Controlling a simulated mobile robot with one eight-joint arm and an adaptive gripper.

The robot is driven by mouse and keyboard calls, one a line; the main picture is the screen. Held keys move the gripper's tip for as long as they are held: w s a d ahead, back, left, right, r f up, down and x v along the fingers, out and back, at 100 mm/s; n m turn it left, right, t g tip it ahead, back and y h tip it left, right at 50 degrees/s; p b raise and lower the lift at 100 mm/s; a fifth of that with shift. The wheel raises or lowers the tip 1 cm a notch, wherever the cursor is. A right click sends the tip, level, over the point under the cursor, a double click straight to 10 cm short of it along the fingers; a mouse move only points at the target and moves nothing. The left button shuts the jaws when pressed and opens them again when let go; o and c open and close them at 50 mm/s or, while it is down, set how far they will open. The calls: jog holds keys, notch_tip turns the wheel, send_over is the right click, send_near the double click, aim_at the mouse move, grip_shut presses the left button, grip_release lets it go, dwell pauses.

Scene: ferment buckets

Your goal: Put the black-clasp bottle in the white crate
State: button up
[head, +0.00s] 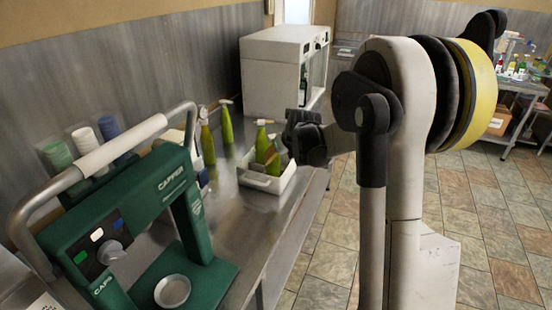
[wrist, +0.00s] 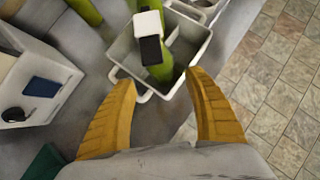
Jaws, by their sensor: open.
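The white crate (head: 264,184) stands on the steel counter; it also shows in the wrist view (wrist: 123,70). In the wrist view, a green bottle (wrist: 160,70) with a white top and a black clasp (wrist: 150,48) appears inside the crate, seen from above. In the head view, two green bottles (head: 262,138) show at the crate, partly hidden by each other and my gripper; I cannot tell their clasp colours there. My gripper (wrist: 158,78) is open, its yellow fingers apart just before the crate's near side, nothing visibly held.
A green capping machine (head: 165,205) fills the counter's near left. A white cabinet (head: 270,75) is behind. Bare counter (head: 232,215) lies in front of the crate.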

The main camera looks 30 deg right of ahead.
jog(key=s+a+r+n, duration=0.5)
jog(key=s+a+n, duration=0.2)
jog(key=s+n, duration=0.15)
jog(key=s+a+r+n, duration=0.4)
jog(key=s+a+n, duration=0.35)
jog(key=n, duration=0.25)
jog(key=s+a+f+n, duration=0.1)
jog(key=s+a+n, duration=0.2)
jog(key=s+n, duration=0.5)
jog(key=s+a+f+n+y, duration=0.1)
jog(key=s+a+n, duration=0.2)
jog(key=s+n, duration=0.5)
jog(key=n, duration=0.3)
jog(key=shift+s+a+f, duration=0.15)
jog(key=shift+s+f, duration=0.05)
jog(key=shift+f+b, duration=0.9)
jog(key=shift+f, duration=0.05)
